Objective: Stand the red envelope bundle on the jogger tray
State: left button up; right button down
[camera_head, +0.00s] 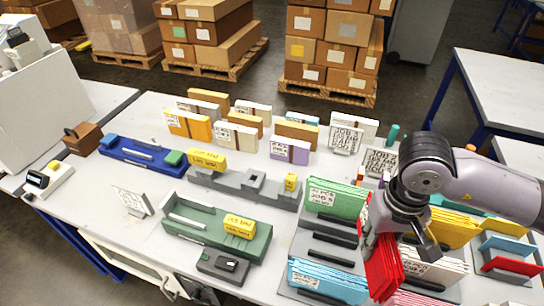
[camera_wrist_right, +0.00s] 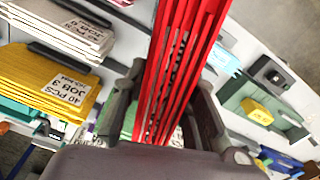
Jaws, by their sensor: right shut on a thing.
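The red envelope bundle (camera_head: 383,270) hangs tilted in my right gripper (camera_head: 392,228), at the front right above the grey rack. In the right wrist view the red bundle (camera_wrist_right: 182,62) stands between the two fingers of my right gripper (camera_wrist_right: 165,105), which is shut on it. Three long trays lie left of it: a green tray (camera_head: 190,238), a grey tray (camera_head: 215,182) and a blue tray (camera_head: 135,153). I cannot tell which one is the jogger tray. Part of the bundle is hidden by the gripper. My left gripper is not in view.
Green (camera_head: 335,198), blue (camera_head: 325,282), white (camera_head: 435,268) and yellow (camera_head: 455,228) bundles stand close around my right gripper in racks. A small dark box (camera_head: 222,265) sits before the green tray. A white sign (camera_head: 131,201) stands left. Clear table lies between the trays.

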aim_at(199, 219)
jog(key=i+j+u, duration=0.1)
jog(key=u, duration=0.3)
jog(key=i+j+u, duration=0.15)
jog(key=u, duration=0.3)
jog(key=i+j+z, duration=0.15)
jog(key=i+z, duration=0.15)
jog(key=i+j+z, duration=0.25)
jog(key=i+l, duration=0.05)
